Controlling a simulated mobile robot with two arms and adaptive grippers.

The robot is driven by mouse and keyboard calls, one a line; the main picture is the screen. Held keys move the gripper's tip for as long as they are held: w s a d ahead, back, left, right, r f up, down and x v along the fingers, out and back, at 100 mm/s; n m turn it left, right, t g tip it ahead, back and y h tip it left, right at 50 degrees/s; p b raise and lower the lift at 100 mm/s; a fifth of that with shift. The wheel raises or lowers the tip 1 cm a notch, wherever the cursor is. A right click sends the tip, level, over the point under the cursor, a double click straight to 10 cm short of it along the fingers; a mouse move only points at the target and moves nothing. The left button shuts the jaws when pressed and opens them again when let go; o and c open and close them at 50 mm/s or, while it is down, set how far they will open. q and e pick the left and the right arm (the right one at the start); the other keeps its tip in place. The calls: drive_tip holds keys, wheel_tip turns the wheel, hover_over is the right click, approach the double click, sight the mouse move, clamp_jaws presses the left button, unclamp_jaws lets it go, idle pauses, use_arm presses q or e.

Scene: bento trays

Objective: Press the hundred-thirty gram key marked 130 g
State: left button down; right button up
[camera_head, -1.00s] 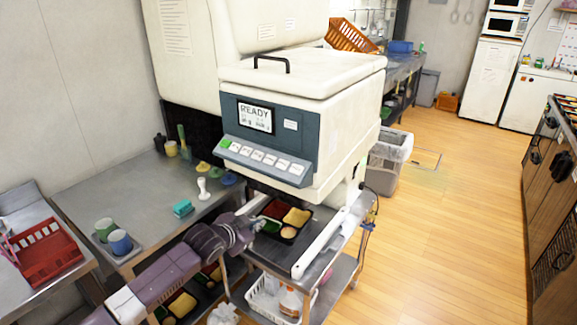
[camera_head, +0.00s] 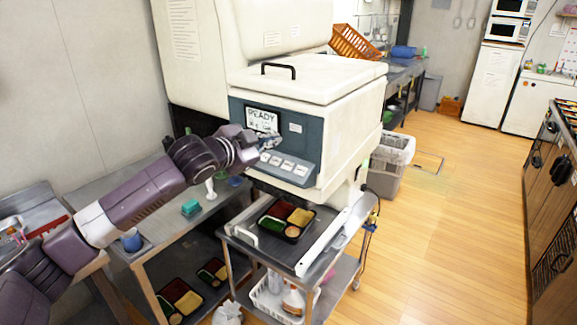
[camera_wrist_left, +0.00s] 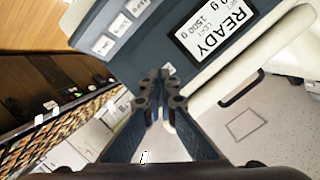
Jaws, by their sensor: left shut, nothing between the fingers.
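The white machine's control panel (camera_head: 302,143) has a dark blue-grey face, a screen (camera_head: 262,120) reading READY and a sloped row of white keys (camera_head: 287,165). The key labels are too small to read, so I cannot tell which is 130 g. My left gripper (camera_head: 270,140) is shut and empty, in front of the panel just below the screen, over the left part of the key row. It hides the left keys, including the green one. In the left wrist view, the shut fingertips (camera_wrist_left: 162,78) are near the panel, with some keys (camera_wrist_left: 120,25) at upper left; contact is unclear.
A bento tray with food (camera_head: 286,236) sits on the metal cart (camera_head: 245,220) below the panel. A steel table (camera_head: 165,215) at left holds a teal sponge (camera_head: 190,207) and a blue cup (camera_head: 131,240). Open wooden floor (camera_head: 420,250) lies to the right.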

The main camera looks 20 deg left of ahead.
use_arm(q)
drive_tip(key=shift+w+f, duration=0.1)
drive_tip(key=b, duration=0.6)
hover_over(288, 166)
drive_tip(key=s+a, duration=0.1)
drive_tip(key=s, duration=0.3)
wheel_tip(288, 166, down, 6)
drive_tip(key=shift+w+a+f+p, duration=0.1)
drive_tip(key=shift+w+f+p, duration=0.05)
drive_tip(key=shift+w+p, duration=0.3)
drive_tip(key=shift+w+f, duration=0.4)
drive_tip(key=shift+f, duration=0.25)
drive_tip(key=shift+f, duration=0.1)
drive_tip(key=shift+w+d+f, duration=0.15)
drive_tip(key=shift+d+f, duration=0.05)
